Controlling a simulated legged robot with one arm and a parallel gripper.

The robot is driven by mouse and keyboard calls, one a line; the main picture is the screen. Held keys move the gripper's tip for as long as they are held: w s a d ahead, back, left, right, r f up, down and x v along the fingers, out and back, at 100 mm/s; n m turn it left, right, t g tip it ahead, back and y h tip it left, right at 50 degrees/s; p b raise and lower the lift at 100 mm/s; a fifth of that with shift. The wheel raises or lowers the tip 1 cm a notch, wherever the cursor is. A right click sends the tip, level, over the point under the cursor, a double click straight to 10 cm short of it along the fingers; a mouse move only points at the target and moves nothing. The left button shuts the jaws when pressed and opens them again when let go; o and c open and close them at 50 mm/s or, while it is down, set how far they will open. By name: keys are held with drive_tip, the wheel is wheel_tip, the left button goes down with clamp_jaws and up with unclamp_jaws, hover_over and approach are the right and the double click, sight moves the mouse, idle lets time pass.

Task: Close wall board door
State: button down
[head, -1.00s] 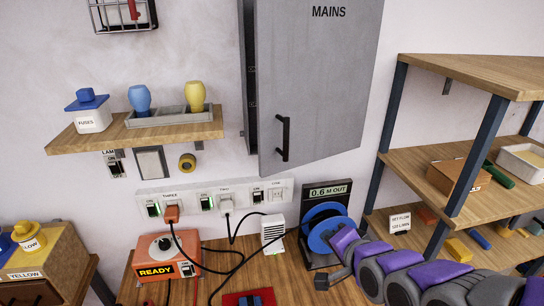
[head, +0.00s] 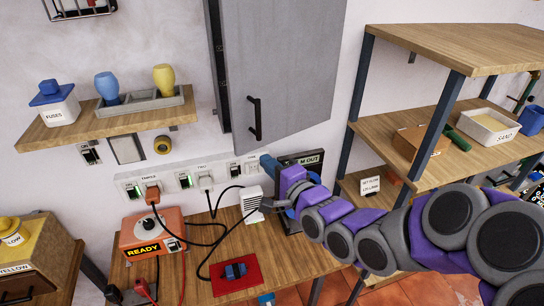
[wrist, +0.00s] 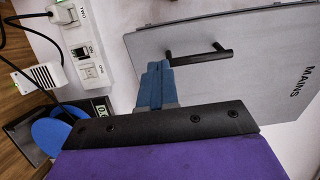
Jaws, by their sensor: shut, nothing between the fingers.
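The wall board door (head: 290,65) is a grey panel with a black bar handle (head: 254,118). It stands ajar, with a dark gap along its left edge beside the grey box (head: 217,60) on the wall. In the wrist view the door (wrist: 255,65) is marked MAINS, and its handle (wrist: 200,56) is just right of my fingertips. My gripper (head: 267,205) is below the door in the head view, and its blue fingers (wrist: 158,68) are together and empty. Whether they touch the door or handle cannot be told.
A power strip (head: 220,178) with plugs and cables runs below the door. A white adapter (head: 251,200) and an orange READY box (head: 148,236) are near my gripper. A wooden shelf unit (head: 445,45) stands right, and a small shelf (head: 60,128) hangs left.

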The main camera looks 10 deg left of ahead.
sight(239, 136)
drive_tip(key=p+x, duration=0.3)
drive_tip(key=x, duration=0.8)
drive_tip(key=shift+p, duration=0.35)
drive_tip(key=shift+w+a, duration=0.25)
drive_tip(key=shift+a, duration=0.1)
drive_tip(key=w+a+m+t+h+b, duration=0.1)
drive_tip(key=w+a+m+t+h, duration=0.1)
drive_tip(key=w+a, duration=0.5)
drive_tip(key=shift+a+t+h+b, duration=0.3)
drive_tip(key=shift+a+h, duration=0.05)
drive_tip(key=shift+h, duration=0.05)
